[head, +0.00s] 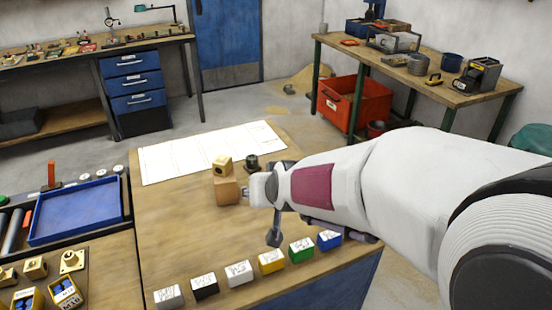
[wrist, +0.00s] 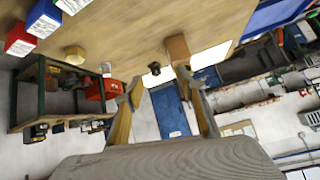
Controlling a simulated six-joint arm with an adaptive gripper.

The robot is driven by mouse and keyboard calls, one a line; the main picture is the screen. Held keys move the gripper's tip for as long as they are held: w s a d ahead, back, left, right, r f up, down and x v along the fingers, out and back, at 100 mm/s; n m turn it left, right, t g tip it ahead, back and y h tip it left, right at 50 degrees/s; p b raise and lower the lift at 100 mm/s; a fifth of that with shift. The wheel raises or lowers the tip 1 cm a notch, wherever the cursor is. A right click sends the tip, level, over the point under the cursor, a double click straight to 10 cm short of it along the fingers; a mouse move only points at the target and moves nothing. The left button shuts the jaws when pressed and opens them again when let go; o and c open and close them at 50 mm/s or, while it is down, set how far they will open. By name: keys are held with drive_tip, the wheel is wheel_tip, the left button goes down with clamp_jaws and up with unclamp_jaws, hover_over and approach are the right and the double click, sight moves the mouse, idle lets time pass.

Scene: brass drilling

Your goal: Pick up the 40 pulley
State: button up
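I cannot tell for certain which thing is the 40 pulley; no readable marking names it. A small dark round part (head: 252,161) stands on the wooden bench behind my gripper, and it also shows in the wrist view (wrist: 154,69). Left of it, a brass-coloured piece with a hole (head: 222,164) sits on a wooden block (head: 227,191). My gripper (head: 260,189) is close to the right side of that block in the head view. In the wrist view my gripper (wrist: 160,84) has its two fingers wide apart with nothing between them.
A white drawing sheet (head: 210,152) lies at the back of the bench. A row of labelled coloured boxes (head: 271,261) lines the front edge. A blue tray (head: 77,211) and several brass parts (head: 72,261) are at left.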

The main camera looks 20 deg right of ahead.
drive_tip(key=w+d+f+m+h, duration=0.1)
drive_tip(key=w+d+f+h, duration=0.1)
drive_tip(key=d, duration=0.4)
drive_tip(key=w+d+f+m+t+h, duration=0.1)
drive_tip(key=w+d+f+h, duration=0.1)
drive_tip(key=w+d+f, duration=0.3)
drive_tip(key=w+d+f+m+h, duration=0.2)
drive_tip(key=w+d+f, duration=0.2)
drive_tip(key=d+f, duration=0.2)
drive_tip(key=shift+d+f+t+h, duration=0.3)
drive_tip(key=shift+d, duration=0.1)
drive_tip(key=shift+d+f+h, duration=0.3)
drive_tip(key=shift+d+f, duration=0.05)
drive_tip(key=shift+d, duration=0.1)
drive_tip(key=shift+x, duration=1.25)
drive_tip(key=shift+w, duration=0.1)
drive_tip(key=shift+w+d+f, duration=0.1)
drive_tip(key=shift+w+d, duration=0.45)
drive_tip(key=shift+w, duration=0.1)
drive_tip(key=shift+w+d+f, duration=0.15)
drive_tip(key=shift+w+d, duration=0.35)
drive_tip(key=shift+w, duration=0.15)
drive_tip(key=shift+x, duration=0.95)
